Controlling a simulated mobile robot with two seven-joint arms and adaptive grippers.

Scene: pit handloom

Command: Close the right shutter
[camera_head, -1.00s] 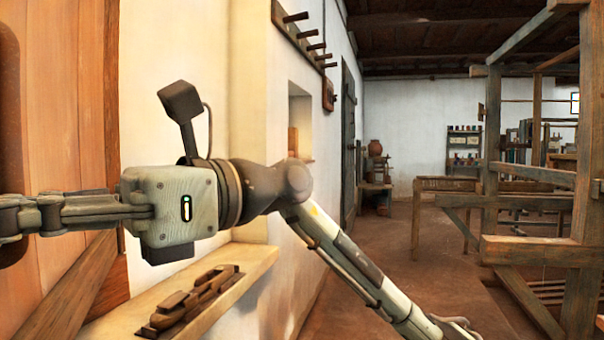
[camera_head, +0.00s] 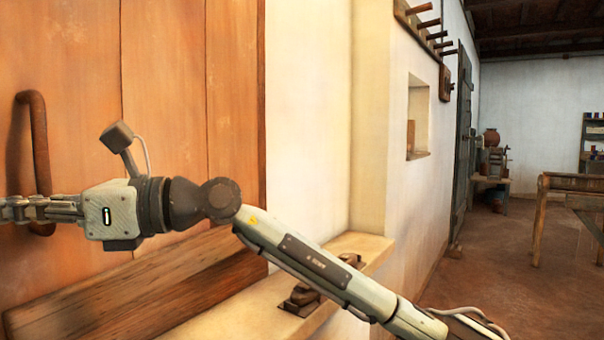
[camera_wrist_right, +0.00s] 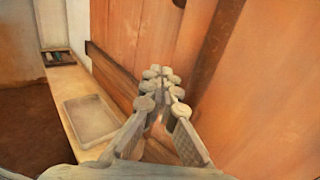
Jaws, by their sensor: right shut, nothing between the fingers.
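The right shutter (camera_head: 165,60) is an orange-brown plank panel filling the left of the head view. A rusty iron bar handle (camera_head: 40,140) stands upright on it near the left edge. A darker wooden board (camera_head: 140,285) slants along the shutter's lower part. My right gripper (camera_head: 12,209) crosses in front of the handle's lower end; its tips run to the picture's edge. In the right wrist view the fingers (camera_wrist_right: 160,75) are together and empty, in front of the shutter planks (camera_wrist_right: 140,35). Whether they touch the shutter is unclear. My left gripper is out of view.
A pale sill (camera_head: 365,250) runs below the shutter, with dark wooden pieces (camera_head: 305,298) partly hidden by my forearm. Beyond are a wall niche (camera_head: 418,115), a peg rail (camera_head: 425,30) and a dark door (camera_head: 463,140). Open brown floor (camera_head: 490,260) lies right.

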